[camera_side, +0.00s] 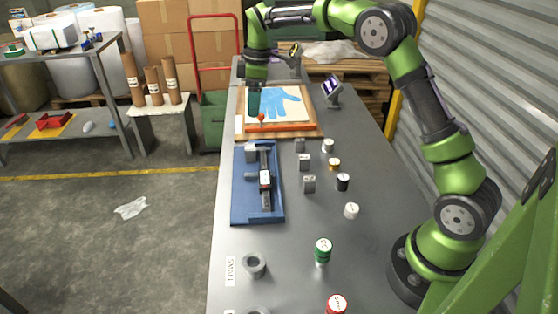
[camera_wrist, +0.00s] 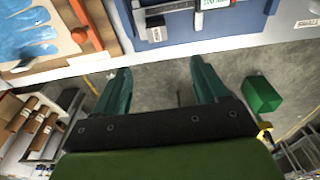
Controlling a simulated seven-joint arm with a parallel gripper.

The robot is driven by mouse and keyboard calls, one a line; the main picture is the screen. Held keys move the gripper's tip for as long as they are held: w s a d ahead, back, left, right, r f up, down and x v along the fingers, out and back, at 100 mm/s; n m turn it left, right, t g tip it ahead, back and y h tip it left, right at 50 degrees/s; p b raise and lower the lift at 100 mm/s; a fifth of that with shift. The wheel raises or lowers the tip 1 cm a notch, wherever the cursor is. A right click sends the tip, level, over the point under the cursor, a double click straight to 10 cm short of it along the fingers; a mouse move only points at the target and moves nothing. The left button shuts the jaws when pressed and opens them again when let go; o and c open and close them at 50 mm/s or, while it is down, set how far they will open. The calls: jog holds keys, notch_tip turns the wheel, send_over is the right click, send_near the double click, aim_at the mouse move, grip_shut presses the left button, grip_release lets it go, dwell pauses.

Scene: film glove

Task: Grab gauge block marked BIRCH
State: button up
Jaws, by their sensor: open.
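Several small grey blocks stand on the grey table in the side view: one at the back (camera_side: 300,146), one in the middle (camera_side: 305,161) and one in front (camera_side: 309,184). Their markings are too small to read, so I cannot tell which is BIRCH. My gripper (camera_side: 254,103) is above the left side of the blue-glove board, away from the three blocks. In the wrist view my gripper (camera_wrist: 162,76) is open, with nothing between its fingers.
A blue tray (camera_side: 238,207) holds a caliper (camera_side: 265,175). The framed glove board (camera_side: 287,127) lies behind it, with an orange knob (camera_side: 261,117). White, black and amber-topped small containers (camera_side: 343,181) stand right of the blocks. Green (camera_side: 322,250) and red-topped (camera_side: 336,304) ones stand in front.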

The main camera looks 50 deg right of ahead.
send_over(250, 147)
jog(key=f, duration=0.9)
jog(key=shift+s+f, duration=0.25)
jog(key=shift+s, duration=0.15)
jog(key=f, duration=0.5)
jog(key=shift+w+d, duration=0.1)
jog(key=shift+w, duration=0.2)
jog(key=c, duration=1.2)
jog(key=shift+o, duration=0.2)
